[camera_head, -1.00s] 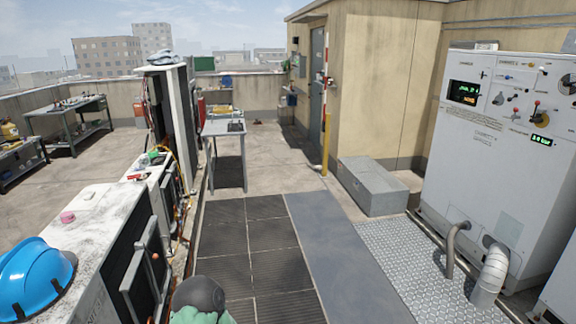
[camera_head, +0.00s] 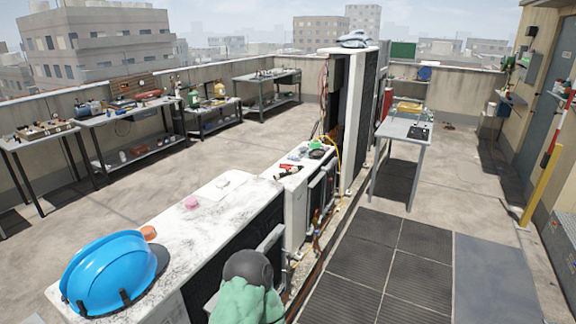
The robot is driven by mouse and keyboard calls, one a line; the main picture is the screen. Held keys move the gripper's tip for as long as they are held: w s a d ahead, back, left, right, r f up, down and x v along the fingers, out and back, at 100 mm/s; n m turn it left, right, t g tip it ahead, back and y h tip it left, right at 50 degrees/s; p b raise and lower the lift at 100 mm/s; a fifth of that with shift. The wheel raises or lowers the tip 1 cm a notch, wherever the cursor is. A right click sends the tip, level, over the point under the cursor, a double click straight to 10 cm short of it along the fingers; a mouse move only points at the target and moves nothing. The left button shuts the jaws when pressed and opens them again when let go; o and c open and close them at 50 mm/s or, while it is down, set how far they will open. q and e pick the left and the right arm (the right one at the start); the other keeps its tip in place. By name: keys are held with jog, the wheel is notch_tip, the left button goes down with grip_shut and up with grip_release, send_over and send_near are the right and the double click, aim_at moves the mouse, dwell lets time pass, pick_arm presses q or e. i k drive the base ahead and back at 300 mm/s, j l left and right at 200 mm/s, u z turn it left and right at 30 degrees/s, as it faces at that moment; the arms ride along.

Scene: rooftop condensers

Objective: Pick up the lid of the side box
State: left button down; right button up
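I cannot tell for certain which thing is the side box or its lid. A white condenser unit (camera_head: 222,205) lies low at the front left, with a dark grille side and a grey panel or box (camera_head: 268,240) on that side, partly hidden. A grey box (camera_head: 562,236) at the right edge is mostly cut off. Neither gripper is in view.
A grey table (camera_head: 403,130) stands beyond. Dark floor mats (camera_head: 365,263) lie clear at right.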

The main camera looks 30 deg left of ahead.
aim_at(218, 190)
jog(key=i+z, duration=0.1)
jog(key=i, duration=0.55)
jog(key=i+z, duration=0.15)
jog(key=i, duration=0.55)
jog(key=i+j+z, duration=0.1)
jog(key=i, duration=0.55)
jog(key=i+u, duration=0.4)
jog(key=i+l+u, duration=0.1)
jog(key=u, duration=0.3)
jog(key=i+l+u, duration=0.2)
jog(key=u, duration=0.2)
jog(key=i, duration=0.1)
